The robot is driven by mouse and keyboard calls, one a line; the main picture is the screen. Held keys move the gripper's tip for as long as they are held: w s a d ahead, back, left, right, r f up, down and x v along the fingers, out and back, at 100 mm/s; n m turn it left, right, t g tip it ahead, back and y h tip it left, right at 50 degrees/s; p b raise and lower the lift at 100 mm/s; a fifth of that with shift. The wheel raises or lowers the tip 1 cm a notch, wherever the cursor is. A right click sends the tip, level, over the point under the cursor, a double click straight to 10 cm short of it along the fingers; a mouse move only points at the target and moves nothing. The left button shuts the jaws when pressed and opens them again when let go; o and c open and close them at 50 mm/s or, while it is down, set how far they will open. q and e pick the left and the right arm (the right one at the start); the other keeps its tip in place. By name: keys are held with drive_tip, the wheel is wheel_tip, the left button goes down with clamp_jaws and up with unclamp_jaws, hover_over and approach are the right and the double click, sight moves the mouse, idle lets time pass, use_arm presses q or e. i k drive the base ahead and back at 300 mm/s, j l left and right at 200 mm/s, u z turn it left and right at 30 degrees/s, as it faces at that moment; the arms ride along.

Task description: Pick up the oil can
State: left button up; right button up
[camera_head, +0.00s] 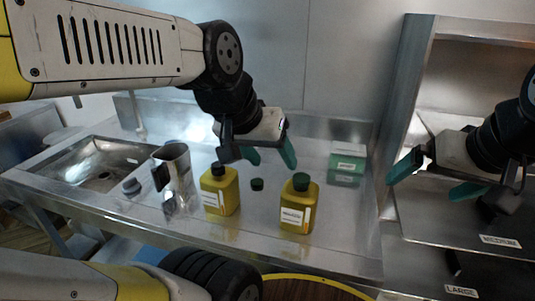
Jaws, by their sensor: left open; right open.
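Two yellow containers with dark caps and white labels stand upright on the steel counter: a left one (220,195) and a right one (297,217). A shiny metal jug (177,165) with a dark handle stands left of them. The label text is too small to read, so I cannot tell which of these is the oil can. My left gripper (271,155) is open and empty, its teal fingers appearing above the gap between the yellow containers. My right gripper (436,180) is open and empty at the right, in front of the steel shelving.
A small dark green cap (257,184) lies between the yellow containers. A green and white box (347,163) stands at the back right of the counter (255,225). A sink basin (95,165) is at the left. Steel shelving (413,75) rises at the right.

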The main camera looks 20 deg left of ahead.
sight(220, 192)
drive_tip(key=u, duration=1.2)
drive_tip(key=k+l+z, duration=0.15)
drive_tip(key=k+l, duration=0.6)
drive_tip(key=l, duration=0.15)
drive_tip(key=i+l, duration=0.35)
drive_tip(key=l, duration=0.1)
